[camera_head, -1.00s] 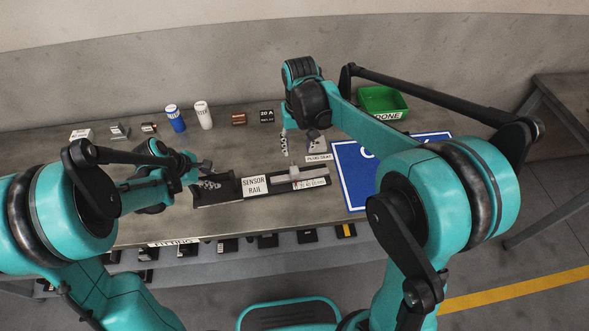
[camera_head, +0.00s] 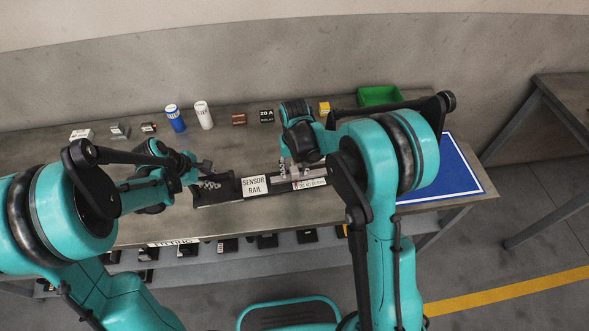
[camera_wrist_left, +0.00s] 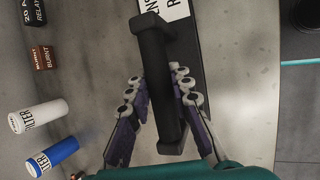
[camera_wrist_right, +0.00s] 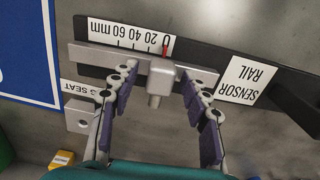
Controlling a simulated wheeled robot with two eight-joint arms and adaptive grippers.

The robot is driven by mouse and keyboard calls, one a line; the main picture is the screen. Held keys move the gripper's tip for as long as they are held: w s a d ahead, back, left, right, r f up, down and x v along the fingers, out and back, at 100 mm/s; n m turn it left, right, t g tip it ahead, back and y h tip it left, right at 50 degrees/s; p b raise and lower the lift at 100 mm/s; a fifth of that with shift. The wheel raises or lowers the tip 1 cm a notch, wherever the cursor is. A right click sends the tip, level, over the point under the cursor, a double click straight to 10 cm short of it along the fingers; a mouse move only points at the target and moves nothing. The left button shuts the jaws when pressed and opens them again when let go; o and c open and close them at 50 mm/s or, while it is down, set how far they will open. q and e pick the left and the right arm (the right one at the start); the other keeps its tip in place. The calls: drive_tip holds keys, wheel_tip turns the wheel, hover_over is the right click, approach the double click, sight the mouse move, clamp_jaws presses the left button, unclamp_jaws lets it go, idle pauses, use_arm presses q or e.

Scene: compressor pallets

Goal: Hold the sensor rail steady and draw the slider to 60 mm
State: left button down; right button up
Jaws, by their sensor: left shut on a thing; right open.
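The black sensor rail (camera_head: 228,192) lies on the bench, with a white SENSOR RAIL label. My left gripper (camera_head: 208,180) is shut on the rail's black handle (camera_wrist_left: 160,85) at its left end. In the right wrist view, the slider (camera_wrist_right: 154,88) is a light grey block with a knob. Its red pointer (camera_wrist_right: 166,46) stands at the 0 mark of the white mm scale (camera_wrist_right: 125,35). My right gripper (camera_wrist_right: 158,80) is open, with its fingers on either side of the knob and gaps left. In the head view the right gripper (camera_head: 296,170) largely hides the slider.
A blue mat (camera_head: 450,175) lies at the bench's right. A green bin (camera_head: 378,96) stands behind. A blue can (camera_head: 175,118), a white can (camera_head: 203,115) and small boxes line the back. A grey seat block (camera_wrist_right: 80,121) lies near the slider.

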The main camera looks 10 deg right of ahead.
sight(312, 173)
drive_tip(key=shift+f, duration=0.1)
clamp_jaws()
drive_tip(key=d, duration=0.6)
drive_tip(key=shift+w, duration=0.2)
unclamp_jaws()
wheel_tip(312, 173, up, 12)
idle(0.4)
